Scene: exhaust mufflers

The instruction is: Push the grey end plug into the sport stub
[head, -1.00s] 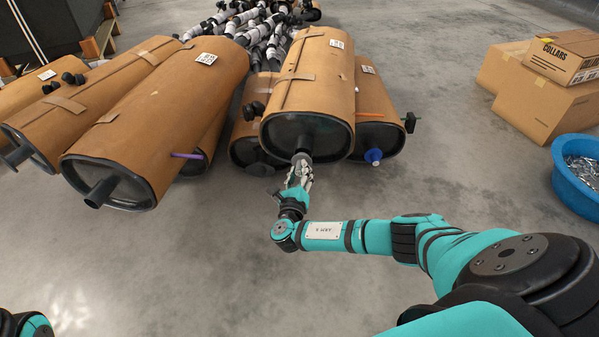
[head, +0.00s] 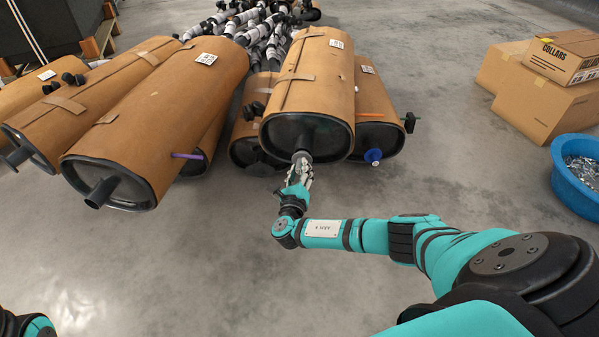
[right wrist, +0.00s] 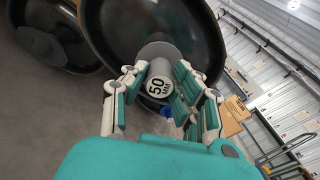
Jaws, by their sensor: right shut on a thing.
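The top muffler (head: 315,80), wrapped in brown card, lies on others with its dark end cap (head: 330,135) facing me. A short stub (head: 302,157) sticks out low on that cap. My right gripper (head: 299,176) is at this stub, shut on the grey end plug (right wrist: 157,86). In the right wrist view, the plug's round face carries a white "50" label and sits between the fingers (right wrist: 160,95), in line with the grey stub (right wrist: 156,54). Fingers hide their joint, so I cannot tell how deep the plug sits. My left gripper is out of view.
A lower muffler (head: 380,100) at the right has a blue plug (head: 373,156). Another long muffler (head: 165,110) lies left with an open dark stub (head: 100,192). A blue tub (head: 575,180) and cartons (head: 540,90) stand right. The floor in front is clear.

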